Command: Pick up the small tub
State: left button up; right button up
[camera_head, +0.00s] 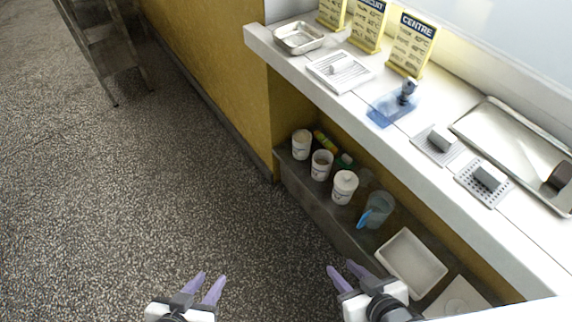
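Three small round white tubs stand in a row on the low grey shelf under the counter. The far tub (301,146) and the middle tub (320,168) look open-topped, with dark markings on their sides. The near tub (344,190) has a white lid with a knob. I cannot tell which one the task means. My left gripper (212,279) is open and empty over the floor at the bottom of the view. My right gripper (341,267) is open and empty, below the near tub in the picture and apart from it.
A clear jug with a blue handle (378,210) and a white rectangular bin (411,264) share the shelf. The white counter (405,150) overhangs it, bearing trays, racks and signs. A metal stand (103,45) is at upper left. The speckled floor is clear.

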aim_at(323, 159)
jog(key=u, duration=1.3)
jog(key=i, duration=2.55)
jog(key=z, duration=3.35)
jog(key=i, duration=0.5)
